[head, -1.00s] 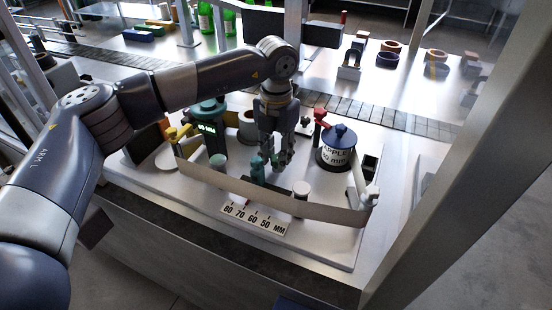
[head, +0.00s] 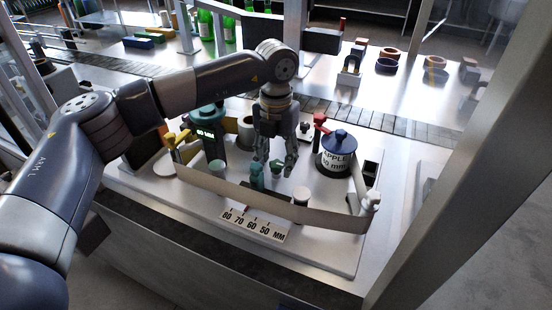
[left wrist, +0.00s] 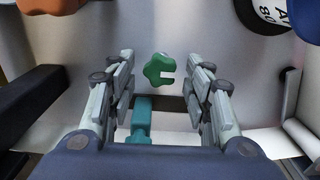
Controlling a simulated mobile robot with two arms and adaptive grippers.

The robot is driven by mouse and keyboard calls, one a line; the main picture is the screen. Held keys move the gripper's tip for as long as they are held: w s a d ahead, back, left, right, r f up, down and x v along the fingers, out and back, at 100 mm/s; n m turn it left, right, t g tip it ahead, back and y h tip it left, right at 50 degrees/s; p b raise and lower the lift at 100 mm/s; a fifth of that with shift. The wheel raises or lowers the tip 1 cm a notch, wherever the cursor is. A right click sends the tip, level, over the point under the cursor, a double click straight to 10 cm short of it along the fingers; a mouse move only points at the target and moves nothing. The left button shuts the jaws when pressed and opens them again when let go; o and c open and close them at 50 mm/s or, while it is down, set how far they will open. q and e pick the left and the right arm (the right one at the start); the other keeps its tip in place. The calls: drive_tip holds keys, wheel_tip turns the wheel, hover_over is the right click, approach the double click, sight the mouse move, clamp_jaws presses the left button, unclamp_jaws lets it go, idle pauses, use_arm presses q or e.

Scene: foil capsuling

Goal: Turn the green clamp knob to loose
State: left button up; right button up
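The green clamp knob (left wrist: 160,69) is a small lobed knob with a slot on its right side in the left wrist view. It also shows small in the head view (head: 276,170), partly hidden by my fingers. My left gripper (head: 275,165) points down over the fixture and is open. In the left wrist view its fingers (left wrist: 160,82) stand on either side of the knob with gaps on both sides, gripping nothing. A teal post (head: 257,178) stands just left of the knob. My right gripper is not in view.
A curved tan strip (head: 240,194) runs across the front of the fixture, above a millimetre scale (head: 254,223). A yellow lever (head: 176,139), a teal device with a display (head: 208,133), a red lever (head: 320,121) and a blue-lidded labelled pot (head: 338,152) surround the gripper.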

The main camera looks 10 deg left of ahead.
sight(276, 165)
use_arm(q)
wheel_tip(276, 165, up, 12)
idle(0.7)
drive_tip(key=shift+f, duration=0.1)
